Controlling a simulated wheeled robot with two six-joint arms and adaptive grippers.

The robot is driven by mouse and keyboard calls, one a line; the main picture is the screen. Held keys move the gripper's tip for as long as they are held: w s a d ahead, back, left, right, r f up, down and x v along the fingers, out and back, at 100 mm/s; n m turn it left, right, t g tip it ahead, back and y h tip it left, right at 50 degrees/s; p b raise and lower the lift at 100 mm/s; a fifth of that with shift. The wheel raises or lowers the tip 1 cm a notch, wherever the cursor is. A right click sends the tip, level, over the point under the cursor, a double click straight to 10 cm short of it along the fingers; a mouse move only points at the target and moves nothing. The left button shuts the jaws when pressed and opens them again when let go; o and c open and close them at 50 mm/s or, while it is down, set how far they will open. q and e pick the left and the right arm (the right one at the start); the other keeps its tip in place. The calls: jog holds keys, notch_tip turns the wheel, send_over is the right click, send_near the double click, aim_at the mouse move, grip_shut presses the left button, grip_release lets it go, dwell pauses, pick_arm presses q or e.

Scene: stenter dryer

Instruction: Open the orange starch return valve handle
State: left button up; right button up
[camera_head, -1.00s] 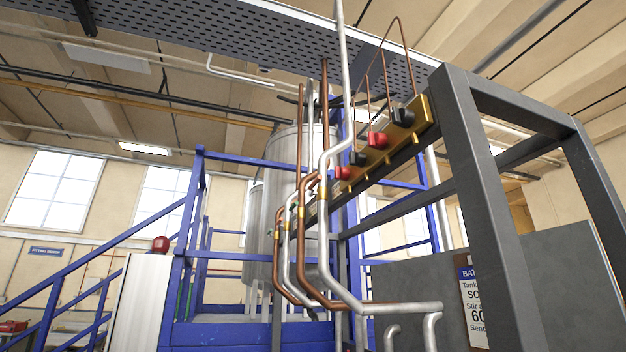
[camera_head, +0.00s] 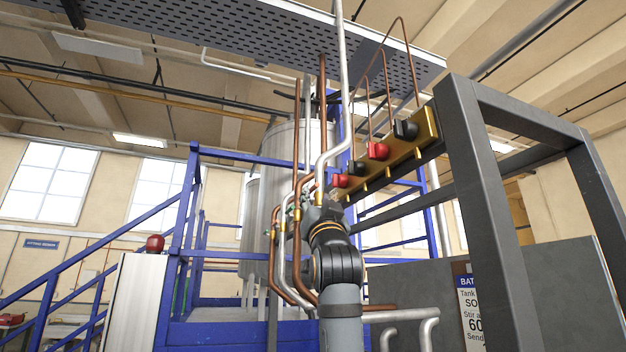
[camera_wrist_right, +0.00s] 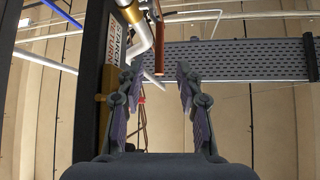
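My right gripper (camera_wrist_right: 157,75) is open in the right wrist view, with its two fingers well apart and nothing between them in contact. An orange-brown upright bar (camera_wrist_right: 159,42) shows just beyond and between the fingertips; I cannot tell whether it is the valve handle or a copper pipe. A label (camera_wrist_right: 112,42) with sideways lettering, seemingly "STARCH RETURN", is on the dark post left of it. In the head view my right gripper (camera_head: 322,211) is small and partly hidden, in front of the pipe cluster. No orange handle is distinct there. My left gripper is not in view.
Copper and silver pipes (camera_head: 298,252) stand close around my right arm. A yellow manifold (camera_head: 400,150) with red and black knobs slopes up to the right. A grey frame post (camera_head: 467,200) stands right. A perforated tray (camera_wrist_right: 240,60) crosses behind the gripper.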

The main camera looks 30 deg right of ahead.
aim_at(314, 190)
jog(key=p+x, duration=0.2)
jog(key=x, duration=0.1)
jog(key=p+x, duration=0.1)
jog(key=x, duration=0.1)
jog(key=shift+s+d+r, duration=0.1)
jog(key=shift+s+r, duration=0.1)
jog(key=shift+r, duration=0.2)
jog(key=shift+w+d+r+p, duration=0.15)
jog(key=shift+w+p, duration=0.15)
jog(key=shift+p, duration=0.05)
jog(key=shift+w, duration=0.3)
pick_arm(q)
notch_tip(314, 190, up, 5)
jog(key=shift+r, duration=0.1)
pick_arm(e)
jog(key=shift+s, duration=0.1)
grip_shut()
